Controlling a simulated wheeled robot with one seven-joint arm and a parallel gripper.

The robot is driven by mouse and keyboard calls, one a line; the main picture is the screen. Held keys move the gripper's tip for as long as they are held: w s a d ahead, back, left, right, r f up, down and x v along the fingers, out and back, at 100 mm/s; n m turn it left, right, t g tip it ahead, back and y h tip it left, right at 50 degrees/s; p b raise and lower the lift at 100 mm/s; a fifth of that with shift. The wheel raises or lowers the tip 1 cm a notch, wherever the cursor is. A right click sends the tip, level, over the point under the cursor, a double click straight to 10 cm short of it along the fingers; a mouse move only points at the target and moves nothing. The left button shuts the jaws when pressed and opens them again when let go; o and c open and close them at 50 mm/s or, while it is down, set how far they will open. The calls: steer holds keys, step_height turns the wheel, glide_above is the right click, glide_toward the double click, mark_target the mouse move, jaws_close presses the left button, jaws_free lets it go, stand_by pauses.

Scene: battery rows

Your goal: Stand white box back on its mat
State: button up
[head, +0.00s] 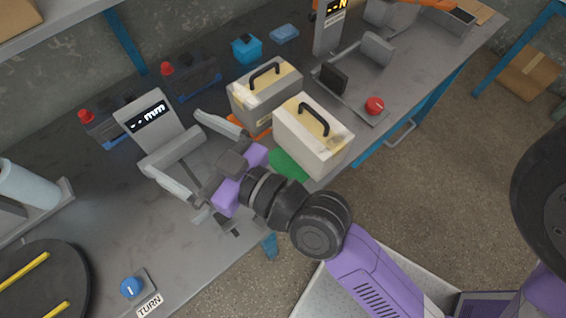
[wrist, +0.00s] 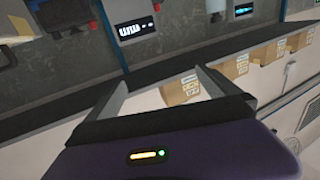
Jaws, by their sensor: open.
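The white box (head: 312,137), cream with a black top handle, is upright near the bench's front edge in the head view. A green mat (head: 288,165) shows at its lower left; how much of the mat lies under the box is hidden. My gripper (head: 205,182) is left of the box, over the bench by the grey display stand, open and empty. In the wrist view its two grey fingers (wrist: 166,90) are spread apart with nothing between them held. The white box cannot be made out there.
A similar grey-sided box (head: 264,102) stands close behind, on an orange mat (head: 262,124). A display stand (head: 150,118) is near my gripper. A red button (head: 374,105) is to the right. A blue knob (head: 131,287) and dark turntable (head: 40,285) are front left.

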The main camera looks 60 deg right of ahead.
steer(key=s+d+f+g, duration=0.1)
steer(key=s+d+f, duration=0.2)
steer(key=s, duration=0.9)
steer(key=s+d+f+g+h, duration=0.1)
steer(key=s+f, duration=0.4)
steer(key=s, duration=0.6)
steer(key=shift+s+d+f+g, duration=0.15)
steer(key=shift+s+d+g, duration=0.3)
steer(key=shift+d, duration=0.6)
steer(key=shift+w, duration=0.1)
